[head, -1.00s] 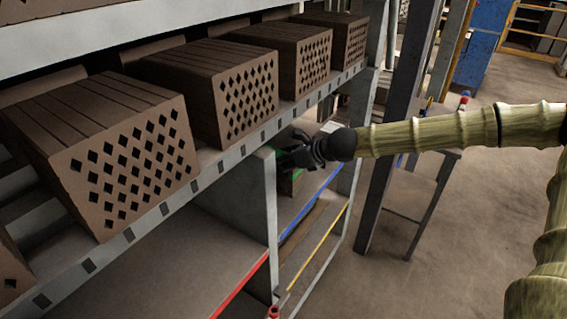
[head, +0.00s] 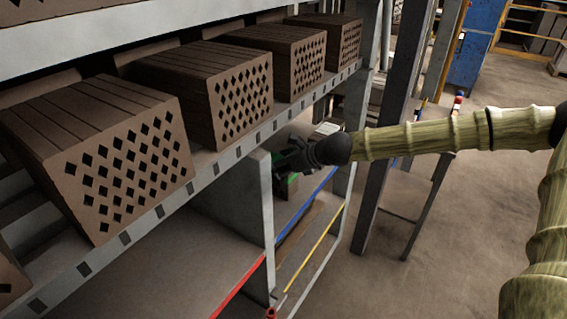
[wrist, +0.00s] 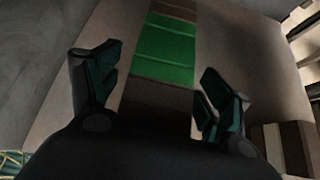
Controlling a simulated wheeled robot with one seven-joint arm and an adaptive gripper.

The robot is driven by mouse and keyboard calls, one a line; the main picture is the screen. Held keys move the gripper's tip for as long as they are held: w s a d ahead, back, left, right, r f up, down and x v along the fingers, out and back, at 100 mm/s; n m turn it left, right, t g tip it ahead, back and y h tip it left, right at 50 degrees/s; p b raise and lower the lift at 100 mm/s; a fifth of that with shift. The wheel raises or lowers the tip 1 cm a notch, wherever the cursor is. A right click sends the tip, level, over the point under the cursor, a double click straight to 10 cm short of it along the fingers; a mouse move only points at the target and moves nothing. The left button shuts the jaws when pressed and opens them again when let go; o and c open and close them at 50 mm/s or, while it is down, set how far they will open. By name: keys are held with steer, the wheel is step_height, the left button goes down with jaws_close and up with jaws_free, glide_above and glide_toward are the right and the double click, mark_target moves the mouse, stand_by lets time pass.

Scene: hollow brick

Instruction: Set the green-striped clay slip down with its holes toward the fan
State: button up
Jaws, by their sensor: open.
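The green-striped clay slip (wrist: 165,50) lies below my gripper in the wrist view, brown with a wide green band across it. In the head view only a small green patch of it (head: 291,181) shows under my gripper. My gripper (wrist: 160,75) is open, with one finger on each side of the slip's line and apart from it as far as I can see. In the head view my gripper (head: 283,160) reaches into the shelf bay behind a grey upright. The slip's hole faces are hidden. I cannot make out a fan.
Several brown perforated brick stacks (head: 120,165) stand on the upper rack shelf, left of my gripper. A grey upright panel (head: 258,205) is close beside it. Blue (head: 305,205), red (head: 240,290) and yellow (head: 312,250) edge strips mark lower bays.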

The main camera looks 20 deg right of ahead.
steer(key=shift+d+r, duration=0.1)
steer(key=p+v, duration=0.3)
steer(key=v, duration=0.8)
steer(key=shift+s+d+r, duration=0.15)
steer(key=shift+s+r, duration=0.05)
steer(key=shift+s, duration=0.05)
